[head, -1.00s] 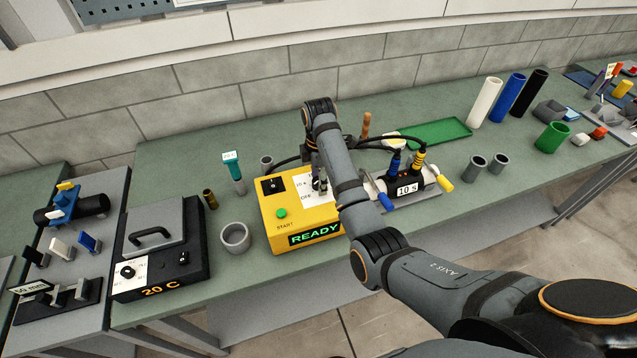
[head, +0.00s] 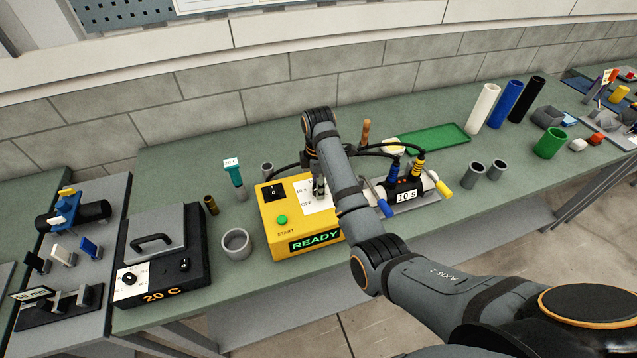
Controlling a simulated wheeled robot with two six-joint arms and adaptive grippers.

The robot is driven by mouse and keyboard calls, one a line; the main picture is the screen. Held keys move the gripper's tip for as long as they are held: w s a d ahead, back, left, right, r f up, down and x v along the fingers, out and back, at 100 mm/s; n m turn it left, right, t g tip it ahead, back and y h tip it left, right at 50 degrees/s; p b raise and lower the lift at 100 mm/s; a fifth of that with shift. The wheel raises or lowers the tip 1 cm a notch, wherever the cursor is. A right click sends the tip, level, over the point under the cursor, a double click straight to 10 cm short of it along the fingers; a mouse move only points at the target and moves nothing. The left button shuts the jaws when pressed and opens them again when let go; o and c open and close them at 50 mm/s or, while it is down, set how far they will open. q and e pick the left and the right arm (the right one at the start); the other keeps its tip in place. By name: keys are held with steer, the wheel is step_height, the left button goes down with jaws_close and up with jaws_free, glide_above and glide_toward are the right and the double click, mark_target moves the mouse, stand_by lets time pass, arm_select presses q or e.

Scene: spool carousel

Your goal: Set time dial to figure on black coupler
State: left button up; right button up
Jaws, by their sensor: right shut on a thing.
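The yellow control box (head: 270,222) stands on the green bench, with a lit READY display (head: 315,240), a green START button (head: 282,220) and a black switch (head: 273,191). Its white dial plate (head: 309,204) shows OFF and a time mark at its left. My right gripper (head: 318,190) points down at this plate, shut on what seems to be the time dial. The fingers and arm hide the dial, so its setting cannot be read. The black coupler (head: 400,186) lies right of the box, with a label (head: 410,197) reading 10 s. My left gripper is out of view.
Black cables run from the box to blue and yellow connectors (head: 418,165) on the coupler. A grey cup (head: 236,243) and a teal-topped tool (head: 234,176) stand left of the box. A green tray (head: 432,138) lies behind the coupler.

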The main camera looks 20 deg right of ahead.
steer(key=m+p, duration=0.2)
steer(key=p, duration=0.1)
steer(key=shift+r, duration=0.3)
steer(key=shift+f+m+p, duration=0.1)
steer(key=shift+m+p, duration=0.55)
steer(key=shift+m, duration=0.35)
steer(key=m, duration=0.2)
steer(key=shift+f+m, duration=0.2)
steer(key=shift+m, duration=0.1)
steer(key=m, duration=0.4)
steer(key=shift+m, duration=0.3)
steer(key=o, duration=1.2)
steer(key=shift+c, duration=0.2)
